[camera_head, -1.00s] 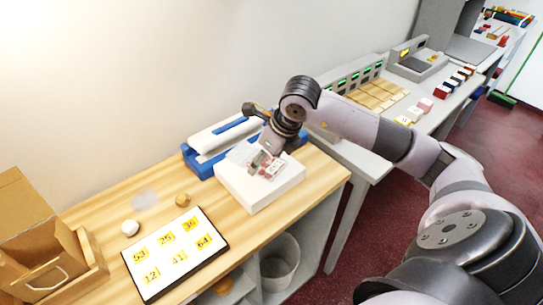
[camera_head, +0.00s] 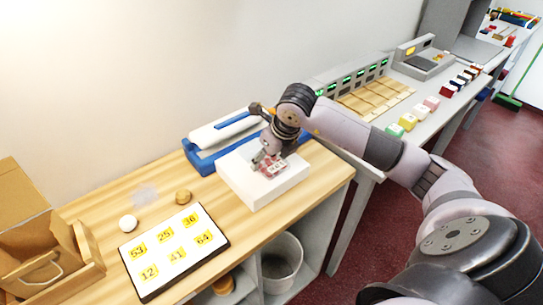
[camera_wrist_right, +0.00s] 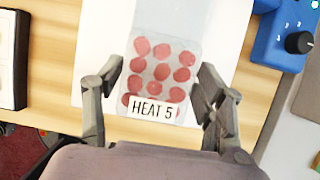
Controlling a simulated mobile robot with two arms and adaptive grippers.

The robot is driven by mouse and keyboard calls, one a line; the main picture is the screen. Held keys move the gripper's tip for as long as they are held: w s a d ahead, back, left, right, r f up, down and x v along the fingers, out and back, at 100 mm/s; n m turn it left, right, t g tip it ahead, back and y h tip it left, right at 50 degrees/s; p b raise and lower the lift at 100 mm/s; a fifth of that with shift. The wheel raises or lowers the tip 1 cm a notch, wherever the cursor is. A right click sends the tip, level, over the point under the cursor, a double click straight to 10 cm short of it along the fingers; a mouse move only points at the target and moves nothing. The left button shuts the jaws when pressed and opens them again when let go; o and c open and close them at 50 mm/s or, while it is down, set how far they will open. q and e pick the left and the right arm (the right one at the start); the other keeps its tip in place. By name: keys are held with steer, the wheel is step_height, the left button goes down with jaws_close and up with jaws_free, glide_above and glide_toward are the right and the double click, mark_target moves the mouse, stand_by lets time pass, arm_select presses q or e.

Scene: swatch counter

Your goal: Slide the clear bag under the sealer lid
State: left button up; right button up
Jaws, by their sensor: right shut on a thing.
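The clear bag (camera_wrist_right: 163,70) holds several red discs and has a label reading HEAT 5. It also shows over the white block (camera_head: 255,194) in the head view (camera_head: 272,166). My right gripper (camera_wrist_right: 160,72) has a finger at each side of the bag and is shut on it. The sealer (camera_head: 206,160) is blue with a long white lid and lies behind the block, partly hidden by my right arm. Its blue end with a black knob (camera_wrist_right: 300,42) shows in the wrist view. I cannot tell whether the bag touches the block. My left gripper is out of view.
A white numbered board (camera_head: 172,254) lies at the counter's front, with a white ball (camera_head: 127,223) and a tan round piece (camera_head: 183,196) behind it. A faint translucent sheet (camera_head: 145,195) lies nearby. A cardboard box (camera_head: 25,215) stands left. Bare wood lies between the board and the block.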

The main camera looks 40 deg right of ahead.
mark_target(250, 148)
steer(key=shift+w+f, duration=0.2)
steer(key=shift+f, duration=0.25)
steer(key=shift+w+r, duration=0.15)
steer(key=shift+w, duration=0.2)
steer(key=shift+w+a+f+b, duration=0.1)
steer(key=shift+w+a+b, duration=0.2)
steer(key=shift+w, duration=1.35)
steer(key=shift+w+a+f+b, duration=0.1)
steer(key=shift+w+b, duration=0.25)
steer(key=shift+w, duration=1.3)
steer(key=shift+f, duration=0.1)
steer(key=o, duration=1.2)
steer(key=shift+o, duration=0.2)
steer(key=v, duration=1.2)
